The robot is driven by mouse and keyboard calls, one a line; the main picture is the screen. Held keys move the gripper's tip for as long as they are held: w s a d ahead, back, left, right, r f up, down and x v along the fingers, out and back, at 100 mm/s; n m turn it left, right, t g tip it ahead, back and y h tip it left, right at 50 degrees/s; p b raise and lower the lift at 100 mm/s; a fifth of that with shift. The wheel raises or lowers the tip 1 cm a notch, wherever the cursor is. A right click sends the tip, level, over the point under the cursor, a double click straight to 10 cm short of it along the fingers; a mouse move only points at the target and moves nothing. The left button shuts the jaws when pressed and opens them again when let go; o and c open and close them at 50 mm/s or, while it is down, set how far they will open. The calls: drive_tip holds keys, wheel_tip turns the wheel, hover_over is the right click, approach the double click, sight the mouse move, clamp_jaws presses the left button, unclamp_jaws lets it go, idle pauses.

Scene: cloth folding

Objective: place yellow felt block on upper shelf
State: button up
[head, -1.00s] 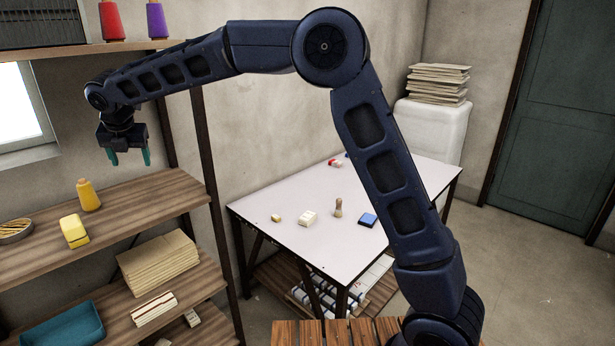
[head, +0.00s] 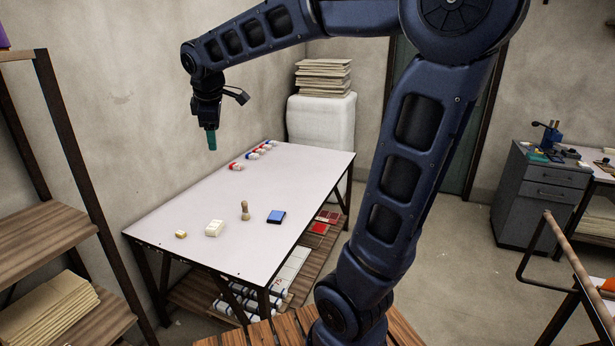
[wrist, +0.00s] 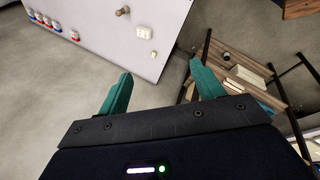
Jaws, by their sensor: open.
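The yellow felt block is not in the head view now, and I cannot make it out in the wrist view. The shelf unit shows only in part at the left of the head view: a bit of its upper shelf (head: 14,56) and a wooden shelf below it (head: 40,238). My gripper (head: 212,140) hangs above the far left part of the white table, pointing down, away from the shelves. In the wrist view, its two teal fingers (wrist: 160,82) are spread apart with nothing between them.
The white table (head: 190,262) carries a small yellowish piece (head: 181,234), a cream block (head: 214,228), a wooden peg (head: 245,211), a blue pad (head: 276,216) and several spools (head: 236,166). A grey cabinet (head: 541,198) stands right.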

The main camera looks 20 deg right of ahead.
drive_tip(key=s+d+f+m, duration=0.4)
drive_tip(key=s+d+m, duration=0.3)
drive_tip(key=d, duration=0.3)
drive_tip(key=s+d+f+m, duration=0.5)
drive_tip(key=s+d+m, duration=0.3)
drive_tip(key=s+d, duration=0.2)
drive_tip(key=shift+d+f+m, duration=0.2)
drive_tip(key=shift+m, duration=0.1)
